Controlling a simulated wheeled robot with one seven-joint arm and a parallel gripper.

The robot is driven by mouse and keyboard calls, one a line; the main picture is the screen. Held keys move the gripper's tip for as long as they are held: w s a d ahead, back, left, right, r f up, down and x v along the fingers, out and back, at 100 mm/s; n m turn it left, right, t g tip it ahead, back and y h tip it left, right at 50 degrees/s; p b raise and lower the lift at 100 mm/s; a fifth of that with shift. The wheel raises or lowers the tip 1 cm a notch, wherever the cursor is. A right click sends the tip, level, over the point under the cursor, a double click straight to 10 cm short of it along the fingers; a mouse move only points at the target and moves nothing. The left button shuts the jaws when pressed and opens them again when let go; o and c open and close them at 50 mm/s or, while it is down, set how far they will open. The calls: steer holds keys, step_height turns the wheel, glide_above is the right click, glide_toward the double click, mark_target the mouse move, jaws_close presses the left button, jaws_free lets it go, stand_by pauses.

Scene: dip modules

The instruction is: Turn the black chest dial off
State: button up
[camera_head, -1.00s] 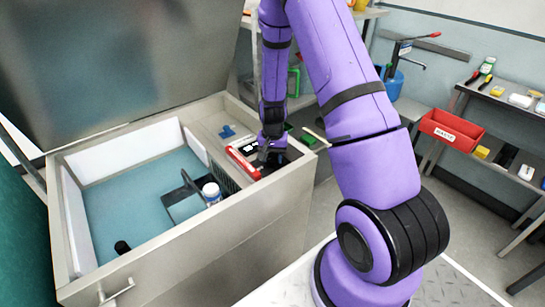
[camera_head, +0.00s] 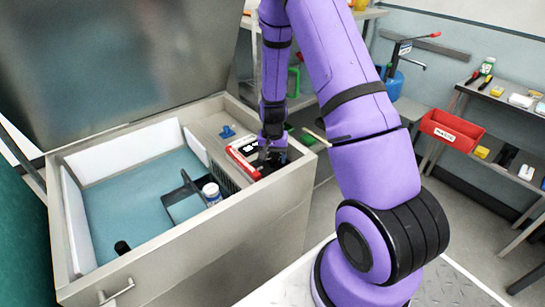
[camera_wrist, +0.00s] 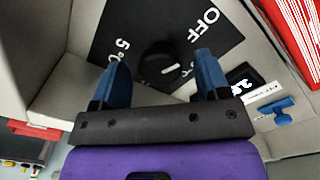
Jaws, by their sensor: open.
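The black dial (camera_wrist: 160,66) shows in the wrist view as a round knob with a light pointer mark, on a black panel (camera_wrist: 128,30) lettered "OFF" and "5°C". The mark points to neither word exactly. My gripper (camera_wrist: 158,70) is open, its two blue fingers on either side of the dial's near part; I cannot tell whether they touch it. In the head view my gripper (camera_head: 268,153) is low over the right compartment of the chest (camera_head: 190,245), and it hides the dial there.
A red-and-white box (camera_head: 242,160) lies left of my gripper in the head view. A blue item (camera_head: 227,132) lies behind it. The open chest basin (camera_head: 130,190) holds a white jar (camera_head: 212,192).

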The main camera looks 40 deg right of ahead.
step_height(320, 180, up, 11)
steer(key=shift+f, duration=0.15)
stand_by(0.4)
stand_by(0.4)
step_height(320, 180, up, 12)
steer(key=n+t, duration=0.1)
steer(key=n, duration=0.1)
glide_above(272, 158)
steer(key=s+a, duration=0.3)
steer(key=a, duration=0.1)
steer(key=s+a+r+n+t, duration=0.2)
steer(key=s+a+r, duration=0.3)
steer(key=r, duration=0.4)
steer(key=s+a+r+n+t, duration=0.1)
steer(key=s+r, duration=0.3)
steer(key=s, duration=0.5)
steer(key=s+a+r+n+t, duration=0.1)
steer(key=s+a+r+n, duration=0.2)
steer(key=s, duration=0.6)
steer(key=shift+v, duration=1.15)
